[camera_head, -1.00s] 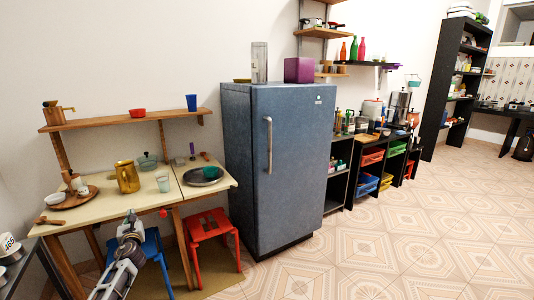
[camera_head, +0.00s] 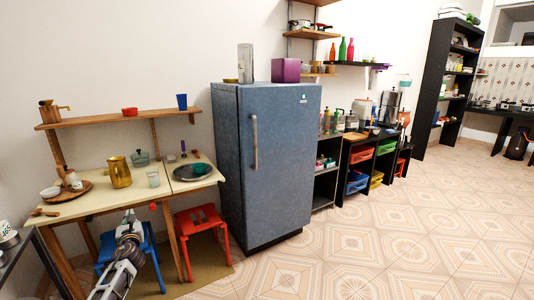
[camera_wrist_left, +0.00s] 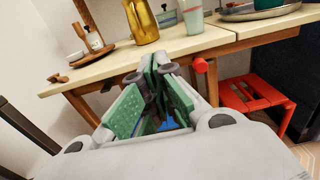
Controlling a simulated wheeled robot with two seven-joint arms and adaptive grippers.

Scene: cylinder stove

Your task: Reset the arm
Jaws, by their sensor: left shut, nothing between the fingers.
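My left arm comes in from the bottom left in the head view. Its gripper (camera_head: 130,222) is in front of the cream table (camera_head: 112,200), near the table's front edge, over the blue stool. In the left wrist view the fingers of my left gripper (camera_wrist_left: 158,75) are shut with nothing between them. The gripper points at the table's front edge, and I cannot tell its exact gap to it. My right gripper is not in view.
A blue stool (camera_head: 152,262) and a red stool (camera_head: 200,226) stand by the table. A golden pitcher (camera_head: 119,172) and a tray (camera_head: 196,172) are on the table. A blue fridge (camera_head: 280,160) stands to the right. The tiled floor (camera_head: 390,240) is clear.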

